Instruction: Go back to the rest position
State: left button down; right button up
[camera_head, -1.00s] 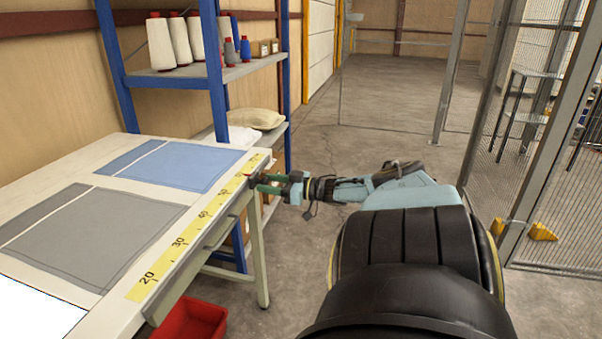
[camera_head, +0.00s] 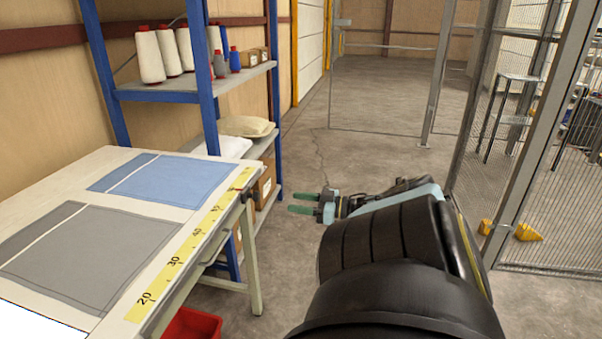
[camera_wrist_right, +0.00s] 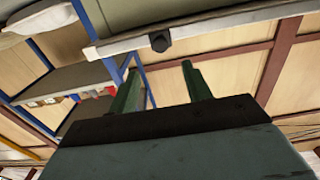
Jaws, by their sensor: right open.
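My right gripper (camera_head: 303,203) is in the head view, to the right of the work table (camera_head: 110,330) and apart from it, over the floor. Its two green fingers point left, spread and empty. The right wrist view also shows the two fingers (camera_wrist_right: 160,85) apart with nothing between them, and the table's underside and edge (camera_wrist_right: 200,30) above. My right arm reaches back from the gripper to the lower right of the head view. My left gripper is not in view.
Blue and grey fabric pieces (camera_head: 180,180) (camera_head: 90,255) lie on the table by a yellow ruler strip (camera_head: 190,245). A blue-framed shelf (camera_head: 165,88) with thread cones and pillows stands behind. A red bin (camera_head: 193,325) is below the table. A mesh fence (camera_head: 520,140) stands right; open floor lies between.

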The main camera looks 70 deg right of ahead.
dwell(0.6)
